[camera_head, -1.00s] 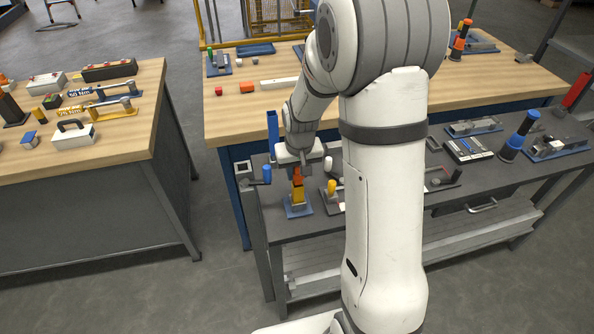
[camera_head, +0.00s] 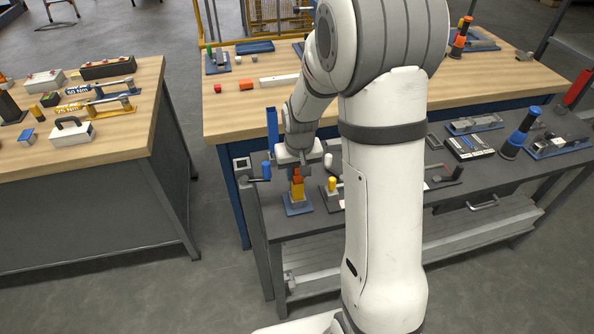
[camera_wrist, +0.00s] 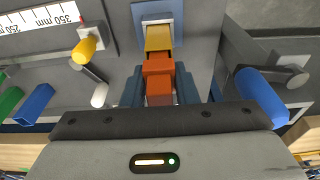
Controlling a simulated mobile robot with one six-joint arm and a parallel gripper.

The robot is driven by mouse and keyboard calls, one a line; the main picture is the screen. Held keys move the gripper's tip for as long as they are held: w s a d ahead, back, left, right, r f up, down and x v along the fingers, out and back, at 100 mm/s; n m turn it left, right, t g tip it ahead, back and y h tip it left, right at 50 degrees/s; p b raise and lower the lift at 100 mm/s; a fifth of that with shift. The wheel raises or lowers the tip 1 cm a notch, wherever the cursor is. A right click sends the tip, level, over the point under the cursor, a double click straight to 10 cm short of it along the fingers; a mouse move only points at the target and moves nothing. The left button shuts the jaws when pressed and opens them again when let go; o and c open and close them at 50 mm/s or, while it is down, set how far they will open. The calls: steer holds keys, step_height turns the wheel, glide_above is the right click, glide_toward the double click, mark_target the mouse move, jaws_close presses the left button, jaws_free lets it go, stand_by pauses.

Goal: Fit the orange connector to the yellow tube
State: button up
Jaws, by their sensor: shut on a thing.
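The orange connector (camera_wrist: 158,70) is between the two dark blue fingers of my gripper (camera_wrist: 159,88), which is shut on it. The yellow tube (camera_wrist: 158,37) stands upright in a grey holder on a blue base plate (camera_head: 298,209). In the head view the connector (camera_head: 297,173) is directly above the yellow tube (camera_head: 298,188), in line with it. The two meet in both views with no clear gap. I cannot tell whether the connector sits on the tube end or just over it. My gripper (camera_head: 297,167) partly hides the connector's top.
A yellow-tipped peg (camera_head: 332,184) stands just right of the base plate. A blue-handled part (camera_head: 266,171) is close on the left, and shows large at the right of the wrist view (camera_wrist: 262,96). The grey bench (camera_head: 300,228) is clear in front.

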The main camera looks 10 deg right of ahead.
steer(key=shift+f, duration=0.2)
steer(key=o, duration=1)
steer(key=shift+o, duration=0.6)
steer(key=o, duration=0.5)
steer(key=shift+c, duration=0.2)
steer(key=shift+r, duration=0.15)
steer(key=shift+r+p, duration=1.95)
steer(key=shift+r, duration=1.45)
